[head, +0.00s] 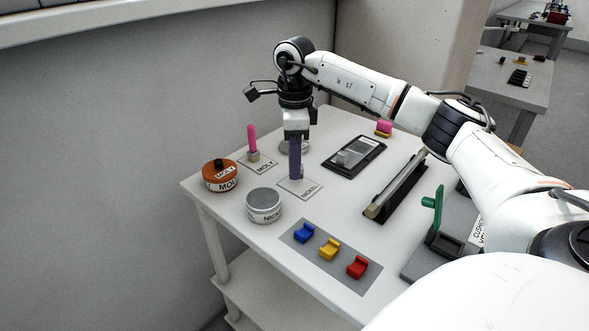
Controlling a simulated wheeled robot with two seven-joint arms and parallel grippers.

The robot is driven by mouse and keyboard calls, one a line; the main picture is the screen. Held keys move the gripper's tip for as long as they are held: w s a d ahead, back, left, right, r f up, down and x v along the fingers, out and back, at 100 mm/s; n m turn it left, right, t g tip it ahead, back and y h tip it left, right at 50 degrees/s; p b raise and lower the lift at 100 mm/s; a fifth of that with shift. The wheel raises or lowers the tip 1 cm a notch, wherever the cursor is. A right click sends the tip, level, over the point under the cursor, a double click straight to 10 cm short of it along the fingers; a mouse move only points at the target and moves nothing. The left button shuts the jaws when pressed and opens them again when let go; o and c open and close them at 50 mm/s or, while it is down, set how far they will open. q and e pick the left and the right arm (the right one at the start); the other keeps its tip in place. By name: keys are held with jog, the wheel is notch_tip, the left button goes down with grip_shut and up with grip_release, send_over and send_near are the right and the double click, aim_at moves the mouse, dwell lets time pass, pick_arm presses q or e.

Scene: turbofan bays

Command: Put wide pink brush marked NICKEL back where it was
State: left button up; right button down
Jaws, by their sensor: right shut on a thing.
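My right gripper (296,136) points down over the table and is shut on the top of an upright brush with a purple-looking handle (295,155). The brush's lower end is over or on the white square marked NICKEL (301,189); I cannot tell if it touches. No lettering shows on the brush. A pink-handled brush (252,139) stands upright on the square marked MOLY (265,167), left of the gripper. My left gripper is not in view.
An orange MOLY tin (220,176) and a grey NICKEL tin (263,206) stand close on the left. A light round thing (285,148) is partly hidden behind the held brush. Blue, yellow and red blocks (329,249) lie in front. A black tray (354,154) and a bar on a stand (398,184) lie right.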

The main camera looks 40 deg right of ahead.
jog(key=shift+f, duration=0.95)
jog(key=c, duration=1.6)
grip_release()
jog(key=shift+f, duration=0.15)
notch_tip(320, 180, up, 12)
jog(key=shift+r, duration=0.2)
